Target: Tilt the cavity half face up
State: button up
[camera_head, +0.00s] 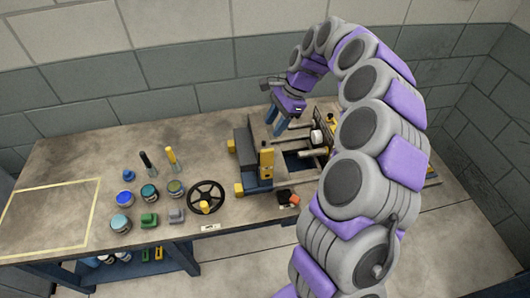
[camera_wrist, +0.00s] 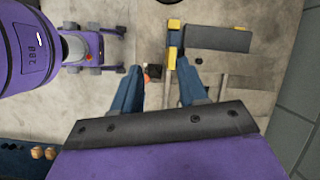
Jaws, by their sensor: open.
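A mould fixture stands on the right part of the bench, partly hidden behind my arm. Its dark grey block (camera_head: 244,152) stands at the fixture's left side, with yellow parts at its ends. A dark upright plate (camera_head: 320,124) with a white round piece (camera_head: 317,137) stands to the right, among grey rods. I cannot tell for sure which part is the cavity half. My gripper (camera_head: 276,128) is open and empty, its blue fingers pointing down above the back of the fixture. In the wrist view the gripper (camera_wrist: 163,76) has its fingers apart, and a dark grey block (camera_wrist: 217,38) lies beyond them.
A black handwheel (camera_head: 206,197) and several small jars, such as a teal one (camera_head: 149,191), stand left of the fixture. A yellow upright lever (camera_head: 267,158) stands at the fixture's front. A yellow-outlined area (camera_head: 48,218) at the far left is empty. Walls close off the back and right.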

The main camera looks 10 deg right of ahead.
aim_at(265, 157)
jog(key=w+d+f+m, duration=0.3)
jog(key=d, duration=0.1)
jog(key=b+x, duration=0.2)
jog(key=x, duration=1.5)
jog(key=shift+d+f, duration=0.1)
jog(key=shift+d, duration=0.1)
grip_shut()
